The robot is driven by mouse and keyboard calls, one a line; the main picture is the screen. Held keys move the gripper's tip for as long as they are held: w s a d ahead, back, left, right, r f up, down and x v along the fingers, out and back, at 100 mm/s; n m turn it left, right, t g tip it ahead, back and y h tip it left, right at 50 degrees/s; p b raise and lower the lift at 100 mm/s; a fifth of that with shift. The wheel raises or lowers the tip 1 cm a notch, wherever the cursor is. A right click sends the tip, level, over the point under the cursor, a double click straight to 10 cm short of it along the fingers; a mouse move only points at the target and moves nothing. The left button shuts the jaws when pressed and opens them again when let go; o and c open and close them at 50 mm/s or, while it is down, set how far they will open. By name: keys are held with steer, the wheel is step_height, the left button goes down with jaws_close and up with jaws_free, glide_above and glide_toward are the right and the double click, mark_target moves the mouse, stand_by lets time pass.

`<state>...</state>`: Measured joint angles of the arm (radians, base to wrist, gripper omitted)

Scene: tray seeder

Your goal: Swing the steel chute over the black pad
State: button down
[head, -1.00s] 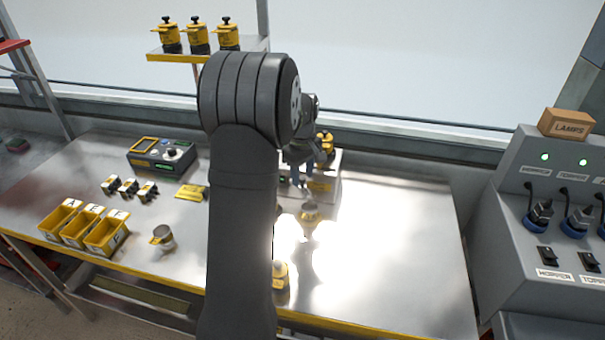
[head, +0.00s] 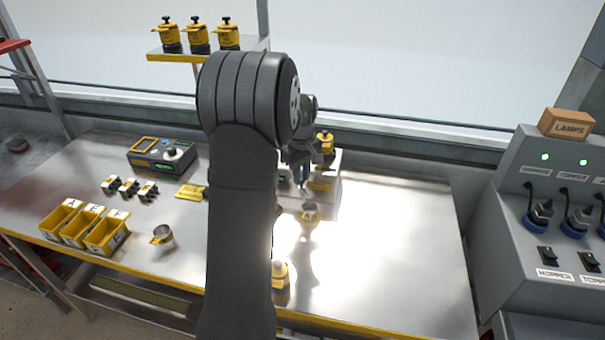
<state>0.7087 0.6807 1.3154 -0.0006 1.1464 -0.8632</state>
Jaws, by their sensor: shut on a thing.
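My gripper (head: 302,184) is small in the picture, at the front left of the pale seeder machine (head: 328,188), and partly behind my own arm. It is shut on a small part at the machine's front, which seems to be the steel chute; its shape is too small and covered to make out. A black pad cannot be told apart here. A yellow-topped hopper (head: 325,144) sits on the machine.
A yellow-based bottle (head: 280,276) stands near the front edge, beside my arm. At left are a steel cup (head: 162,236), yellow bins (head: 105,235) and a control box (head: 160,155). The bench (head: 410,250) is clear at right, with strong glare. A grey switch console (head: 545,220) is beyond.

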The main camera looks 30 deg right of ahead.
steer(key=w+a+m, duration=0.4)
steer(key=m, duration=1.2)
steer(key=shift+w, duration=0.35)
steer(key=shift+a+m, duration=0.1)
steer(key=shift+m, duration=0.2)
steer(key=c, duration=1.3)
jaws_free()
step_height(320, 180, up, 18)
steer(key=shift+f, duration=0.25)
